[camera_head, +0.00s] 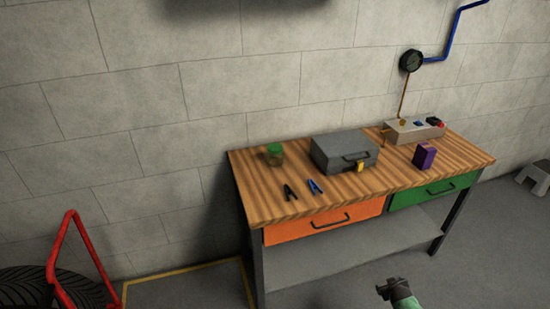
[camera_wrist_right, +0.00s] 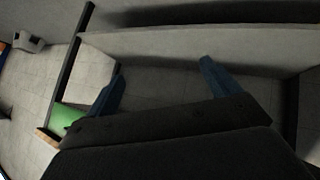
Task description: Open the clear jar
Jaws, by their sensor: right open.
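The clear jar (camera_head: 274,158) with a green lid (camera_head: 274,149) stands upright at the back left of the wooden workbench (camera_head: 300,208). The lid sits on it. My right gripper (camera_head: 382,288) is low in front of the bench, well away from the jar. In the right wrist view the right gripper (camera_wrist_right: 163,80) has its two blue fingers wide apart with nothing between them. My left gripper is in neither view.
A grey case (camera_head: 344,148) with a yellow latch stands right of the jar. A purple box (camera_head: 424,157) and a beige device (camera_head: 412,131) are further right. The bench has orange (camera_head: 290,231) and green (camera_head: 415,197) drawers, both shut. A red frame (camera_head: 63,250) stands left.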

